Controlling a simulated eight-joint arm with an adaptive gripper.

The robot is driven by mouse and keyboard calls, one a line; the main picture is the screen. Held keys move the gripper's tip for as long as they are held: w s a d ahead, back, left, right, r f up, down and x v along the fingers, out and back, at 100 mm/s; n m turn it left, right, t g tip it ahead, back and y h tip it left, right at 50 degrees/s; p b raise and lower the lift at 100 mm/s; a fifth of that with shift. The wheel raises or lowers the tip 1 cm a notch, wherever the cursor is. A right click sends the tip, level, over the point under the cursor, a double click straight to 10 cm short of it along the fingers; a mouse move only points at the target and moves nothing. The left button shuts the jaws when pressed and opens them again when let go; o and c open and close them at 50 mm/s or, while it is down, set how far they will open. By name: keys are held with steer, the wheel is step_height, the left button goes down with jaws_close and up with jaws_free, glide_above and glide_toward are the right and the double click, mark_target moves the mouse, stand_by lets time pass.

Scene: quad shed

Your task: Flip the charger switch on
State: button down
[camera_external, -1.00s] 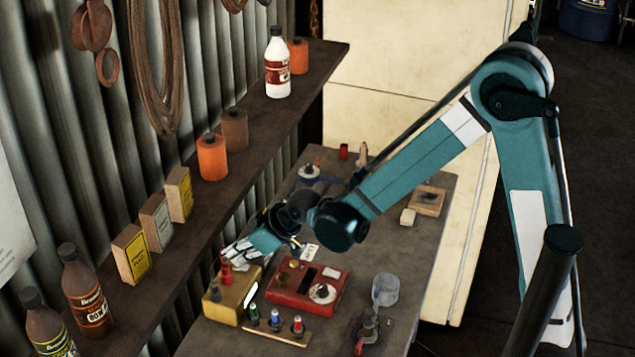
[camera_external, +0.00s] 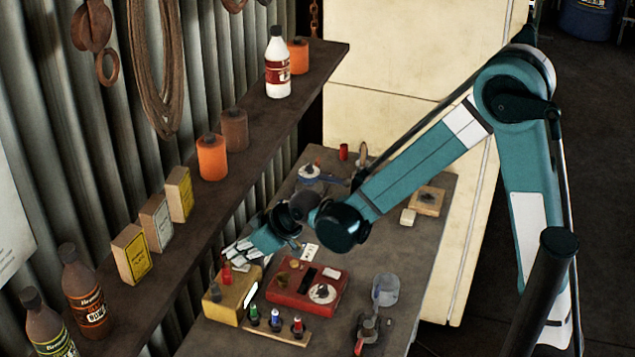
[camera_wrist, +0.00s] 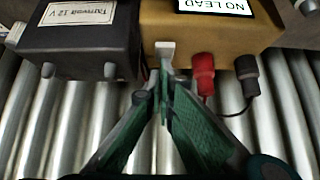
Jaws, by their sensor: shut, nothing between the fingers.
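The charger appears to be the yellow box (camera_external: 222,309) at the near left of the bench. In the wrist view this box (camera_wrist: 218,32) carries a "NO LEAD" label, a red post (camera_wrist: 203,72) and a black post (camera_wrist: 246,70). A small pale switch lever (camera_wrist: 165,48) juts from its face, left of the red post. My gripper (camera_wrist: 165,75) is shut and empty, its green fingertips just at the lever; I cannot tell whether they touch it. In the external view my gripper (camera_external: 234,252) is just behind the yellow box.
A dark "Tarnwell 12 V" battery (camera_wrist: 80,42) sits left of the charger in the wrist view. A red device (camera_external: 280,294) stands close right of the charger. A strip with coloured posts (camera_external: 285,336) lies in front. A wooden shelf (camera_external: 184,240) runs along the corrugated wall.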

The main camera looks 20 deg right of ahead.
steer(key=shift+s+d+f, duration=0.35)
steer(key=shift+s+d, duration=0.3)
steer(key=shift+r, duration=0.1)
steer(key=shift+w+a+r+p, duration=0.1)
steer(key=shift+w+r+p, duration=0.05)
steer(key=shift+r+p, duration=0.3)
step_height(320, 180, up, 4)
steer(key=shift+f+p, duration=0.1)
steer(key=shift+p, duration=0.75)
steer(key=s+d+f+v, duration=0.1)
steer(key=v, duration=0.8)
steer(key=shift+s, duration=0.2)
steer(key=shift+d+r, duration=0.1)
steer(key=shift+r, duration=0.05)
steer(key=shift+d, duration=0.1)
